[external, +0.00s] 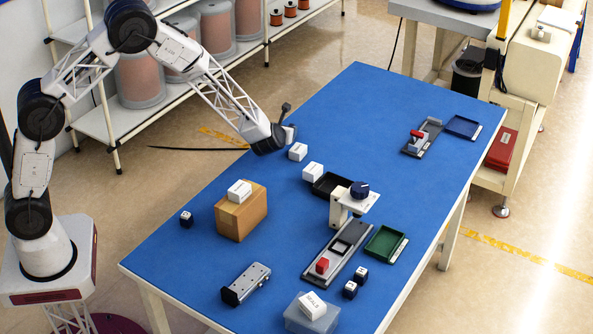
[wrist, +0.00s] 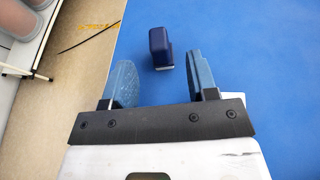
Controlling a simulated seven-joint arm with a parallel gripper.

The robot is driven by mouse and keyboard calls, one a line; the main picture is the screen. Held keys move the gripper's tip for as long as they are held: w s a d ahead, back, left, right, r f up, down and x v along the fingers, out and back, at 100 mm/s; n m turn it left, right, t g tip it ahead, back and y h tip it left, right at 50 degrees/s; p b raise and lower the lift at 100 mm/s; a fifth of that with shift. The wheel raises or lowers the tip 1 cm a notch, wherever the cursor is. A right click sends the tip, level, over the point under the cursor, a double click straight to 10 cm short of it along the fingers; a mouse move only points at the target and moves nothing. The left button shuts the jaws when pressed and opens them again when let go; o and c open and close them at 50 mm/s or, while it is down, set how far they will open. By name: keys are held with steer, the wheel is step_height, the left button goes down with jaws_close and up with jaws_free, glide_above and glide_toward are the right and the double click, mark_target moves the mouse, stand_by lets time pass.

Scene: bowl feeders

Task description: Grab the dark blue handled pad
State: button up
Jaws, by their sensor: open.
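In the wrist view a dark blue, rounded block (wrist: 160,46), which looks like the handled pad, stands on the blue table near its left edge. A pale strip shows at its lower end. My gripper (wrist: 166,84) is open and empty, its two bluish fingers wide apart. The block is ahead of the fingertips, roughly between their lines, and not touched. In the external view my gripper (external: 288,124) is over the table's far left edge. I cannot pick out the block there; my gripper may hide it.
On the blue table (external: 340,100), white boxes (external: 298,152) (external: 313,172) lie close to my gripper. A black tray (external: 331,185) and a white stand with a dark blue knob (external: 360,189) are farther right. A cardboard box (external: 241,217) stands nearer. The table's far part is mostly clear.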

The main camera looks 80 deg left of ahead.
stand_by(0.3)
steer(key=shift+x, duration=1.3)
steer(key=shift+a, duration=0.1)
steer(key=shift+x, duration=2.5)
steer(key=shift+c, duration=0.4)
jaws_close()
